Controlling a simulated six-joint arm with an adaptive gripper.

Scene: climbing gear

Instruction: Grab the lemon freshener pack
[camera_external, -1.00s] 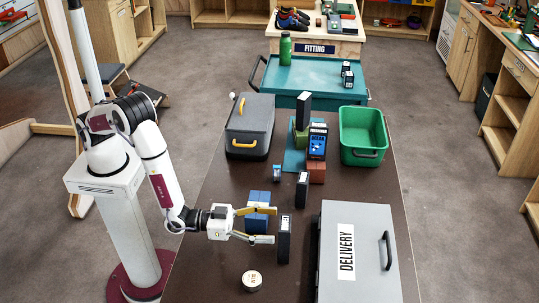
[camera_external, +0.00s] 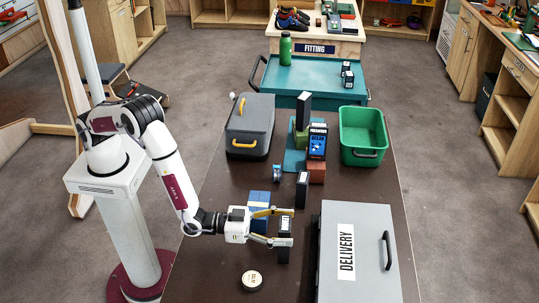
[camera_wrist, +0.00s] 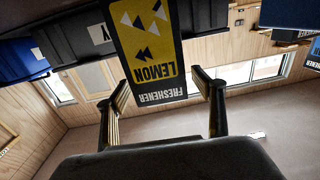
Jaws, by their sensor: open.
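The lemon freshener pack (camera_wrist: 150,45) shows upside down in the wrist view, black and yellow with "LEMON" and "FRESHENER" on it. In the external view it is the upright dark box (camera_external: 284,228) on the brown table. My gripper (camera_external: 291,227) is open, with its fingers reaching the pack, one at its far side and one across its near side. In the wrist view the fingers (camera_wrist: 161,80) stand left and right of the pack's printed face, with gaps visible. Contact cannot be told.
A blue box (camera_external: 258,200) stands close behind the fingers. Another dark box (camera_external: 302,190) is just beyond the pack. The grey delivery case (camera_external: 361,225) lies to the right, and a round tin (camera_external: 252,281) sits at the front.

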